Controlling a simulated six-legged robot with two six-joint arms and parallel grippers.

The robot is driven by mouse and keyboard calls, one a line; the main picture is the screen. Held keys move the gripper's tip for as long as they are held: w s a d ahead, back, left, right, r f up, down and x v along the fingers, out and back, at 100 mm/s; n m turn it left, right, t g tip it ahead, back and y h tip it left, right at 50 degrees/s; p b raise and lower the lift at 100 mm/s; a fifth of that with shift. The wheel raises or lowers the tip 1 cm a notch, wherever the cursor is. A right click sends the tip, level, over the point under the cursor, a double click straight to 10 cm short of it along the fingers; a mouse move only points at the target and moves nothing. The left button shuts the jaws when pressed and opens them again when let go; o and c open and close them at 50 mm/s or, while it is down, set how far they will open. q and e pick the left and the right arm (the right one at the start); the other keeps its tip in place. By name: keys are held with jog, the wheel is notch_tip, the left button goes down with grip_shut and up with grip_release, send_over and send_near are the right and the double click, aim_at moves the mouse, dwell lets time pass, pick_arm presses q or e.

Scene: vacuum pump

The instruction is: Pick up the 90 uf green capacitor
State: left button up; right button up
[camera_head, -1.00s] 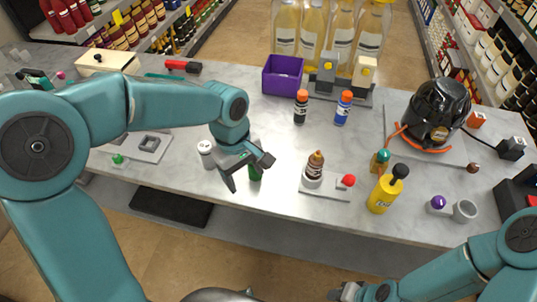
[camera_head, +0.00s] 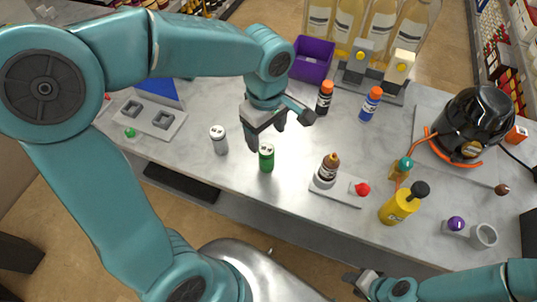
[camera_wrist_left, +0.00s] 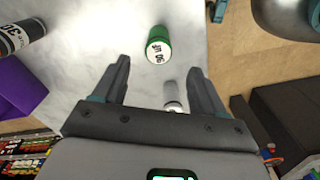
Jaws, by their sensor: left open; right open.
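The green capacitor (camera_head: 266,158) stands upright on the grey counter, just below my left gripper (camera_head: 280,125) in the head view. In the left wrist view the green capacitor (camera_wrist_left: 158,42) shows its white top marked 90 uF, beyond the fingertips and roughly centred between them. My left gripper (camera_wrist_left: 159,68) is open and empty, apart from the capacitor. A white-grey capacitor (camera_head: 219,140) stands to the left of the green one; it also shows in the left wrist view (camera_wrist_left: 172,93). My right gripper (camera_head: 358,284) is open and low, in front of the counter.
A black orange-capped bottle (camera_head: 325,98) and a blue one (camera_head: 371,103) stand behind, near a purple box (camera_head: 312,60). A brown-topped bottle (camera_head: 329,168) sits on a plate to the right. A plate with square sockets (camera_head: 160,118) lies left. Counter around the green capacitor is mostly clear.

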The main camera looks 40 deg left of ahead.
aim_at(266, 149)
pick_arm(q)
notch_tip(266, 149, down, 5)
jog(key=shift+r, duration=0.1)
jog(key=shift+s+f, duration=0.1)
jog(key=shift+f, duration=0.25)
jog(key=f, duration=0.4)
jog(key=shift+w+a+f+p, duration=0.2)
jog(key=shift+p, duration=0.15)
jog(key=c, duration=1.2)
